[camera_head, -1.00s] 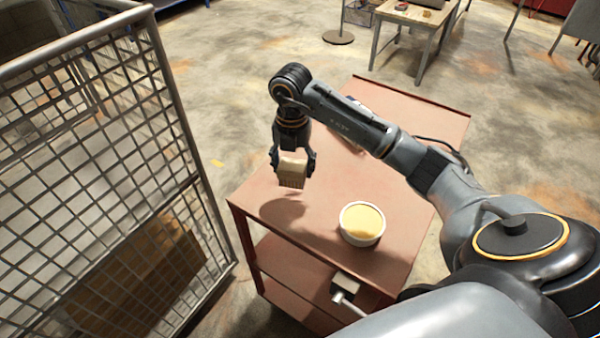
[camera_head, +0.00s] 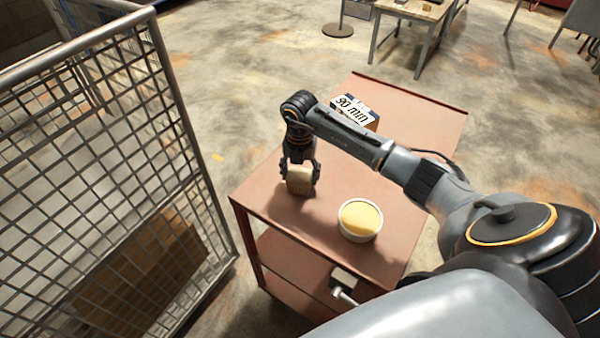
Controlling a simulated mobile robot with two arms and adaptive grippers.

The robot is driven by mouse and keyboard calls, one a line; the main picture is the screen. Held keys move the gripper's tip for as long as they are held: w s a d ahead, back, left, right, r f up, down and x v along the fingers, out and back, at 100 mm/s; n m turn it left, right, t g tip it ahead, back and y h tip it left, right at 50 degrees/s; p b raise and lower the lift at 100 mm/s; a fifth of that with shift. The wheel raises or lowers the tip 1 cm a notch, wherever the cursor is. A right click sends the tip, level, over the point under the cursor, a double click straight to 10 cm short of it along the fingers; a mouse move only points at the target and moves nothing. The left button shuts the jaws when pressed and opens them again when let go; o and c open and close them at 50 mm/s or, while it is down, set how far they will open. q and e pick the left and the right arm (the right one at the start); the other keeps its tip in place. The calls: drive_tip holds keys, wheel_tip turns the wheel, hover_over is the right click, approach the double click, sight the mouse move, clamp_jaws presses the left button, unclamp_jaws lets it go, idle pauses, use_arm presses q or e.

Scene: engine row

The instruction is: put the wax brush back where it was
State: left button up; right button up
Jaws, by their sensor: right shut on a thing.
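My left gripper is not in view.
A wire mesh cage (camera_head: 120,150) stands close on the left. A lower shelf holds a pale object (camera_head: 343,286). A table (camera_head: 412,12) stands far behind.

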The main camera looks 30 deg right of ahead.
sight(300, 171)
drive_tip(key=o, duration=1)
drive_tip(key=shift+r, duration=0.35)
wheel_tip(300, 171, up, 12)
drive_tip(key=b, duration=0.3)
drive_tip(key=shift+f, duration=0.25)
